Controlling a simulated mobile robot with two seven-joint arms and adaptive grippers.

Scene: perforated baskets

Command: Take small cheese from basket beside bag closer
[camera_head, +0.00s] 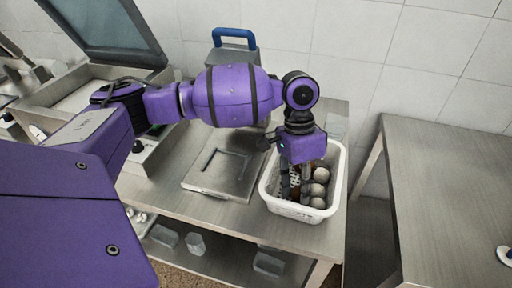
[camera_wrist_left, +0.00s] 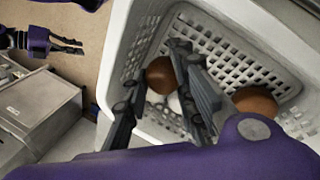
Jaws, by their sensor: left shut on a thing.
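A white perforated basket (camera_head: 299,212) stands at the right end of the metal table. It holds several round brownish-grey things (camera_head: 321,175) along its right side. My left gripper (camera_head: 294,185) reaches down into the basket from above. In the left wrist view its dark fingers (camera_wrist_left: 160,95) have a brown round thing (camera_wrist_left: 160,74) and a white thing (camera_wrist_left: 175,103) between or just behind them. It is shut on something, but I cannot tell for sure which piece. Another brown round thing (camera_wrist_left: 256,102) lies right of the fingers. My right gripper (camera_wrist_left: 70,46) shows small at upper left, its prongs apart. I cannot make out a bag.
A flat metal scale-like plate (camera_head: 222,172) lies left of the basket. A grey thing with a blue handle (camera_head: 234,38) stands behind. A machine with a raised lid (camera_head: 108,30) is at left. A second table (camera_head: 450,180) at right looks mostly bare, across a gap.

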